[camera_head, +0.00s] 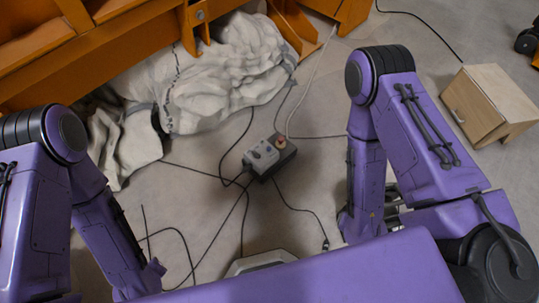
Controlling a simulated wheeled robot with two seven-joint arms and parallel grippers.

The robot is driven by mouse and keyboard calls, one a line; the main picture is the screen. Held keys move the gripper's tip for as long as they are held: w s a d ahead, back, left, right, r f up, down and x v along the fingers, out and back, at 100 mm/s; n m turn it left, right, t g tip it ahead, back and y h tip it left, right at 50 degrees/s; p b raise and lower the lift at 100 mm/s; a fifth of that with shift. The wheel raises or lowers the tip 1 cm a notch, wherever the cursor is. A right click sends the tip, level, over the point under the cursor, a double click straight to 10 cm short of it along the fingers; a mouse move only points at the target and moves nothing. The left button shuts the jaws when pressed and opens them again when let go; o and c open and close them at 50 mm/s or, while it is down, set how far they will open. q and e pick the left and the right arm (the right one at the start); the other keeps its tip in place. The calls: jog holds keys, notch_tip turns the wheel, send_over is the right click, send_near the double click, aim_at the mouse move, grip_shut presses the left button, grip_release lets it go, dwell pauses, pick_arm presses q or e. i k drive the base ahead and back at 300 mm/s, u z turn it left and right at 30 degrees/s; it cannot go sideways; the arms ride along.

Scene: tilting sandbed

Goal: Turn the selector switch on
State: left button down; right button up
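A small control box (261,156) lies on the floor near the middle of the view, with a light grey face and a dark section at its right. A knob with a reddish-orange part (281,142) stands on the dark section. Small dark controls show on the grey face, too small to tell which is the selector switch or how it is set. My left arm reaches down at the left, and its gripper is not visible. My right arm reaches down right of the box. Grey metal parts (393,204) show beside its wrist, partly hidden; I cannot make out the fingers. Neither arm touches the box.
Black cables (205,174) run from the box across the floor, and a pale cable (291,105) runs up from it. A large whitish sheet-covered heap (225,75) lies behind, against an orange frame (110,45). A wooden cabinet (485,103) stands at right. Floor between box and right arm is mostly clear.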

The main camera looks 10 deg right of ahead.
aim_at(257, 156)
jog(key=z, duration=2.8)
jog(key=k, duration=0.9)
jog(key=u, duration=1.1)
jog(key=i, duration=0.5)
jog(key=z, duration=0.05)
